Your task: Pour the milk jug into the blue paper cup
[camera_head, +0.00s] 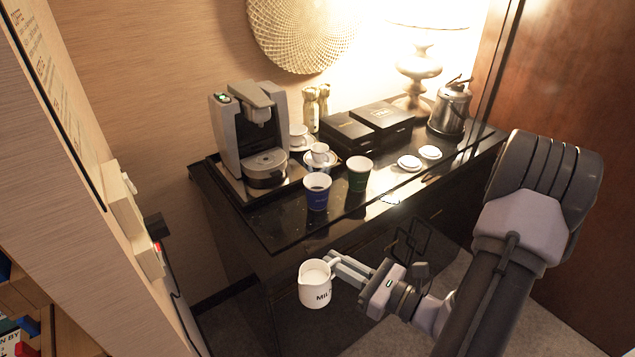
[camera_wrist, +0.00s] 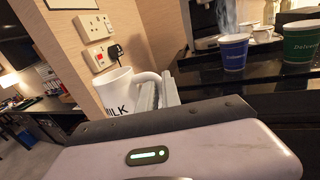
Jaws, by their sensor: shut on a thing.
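The white milk jug (camera_head: 314,291) is held upright in front of the counter, with black lettering on its side and pale liquid inside. My gripper (camera_head: 338,266) is shut on the jug's handle, to the jug's right. In the wrist view the jug (camera_wrist: 115,93) shows at the left, with the gripper fingers (camera_wrist: 160,92) at its handle. The blue paper cup (camera_head: 317,192) stands upright on the counter near its front edge, apart from the jug and behind it. It also shows in the wrist view (camera_wrist: 234,52), with dark contents in the head view.
A green paper cup (camera_head: 359,174) stands just right of the blue one. A coffee machine (camera_head: 241,130), white cups, black boxes (camera_head: 381,116), white lids (camera_head: 409,162) and a metal kettle (camera_head: 449,110) are on the black counter (camera_head: 275,229). A wall (camera_head: 95,205) stands at the left.

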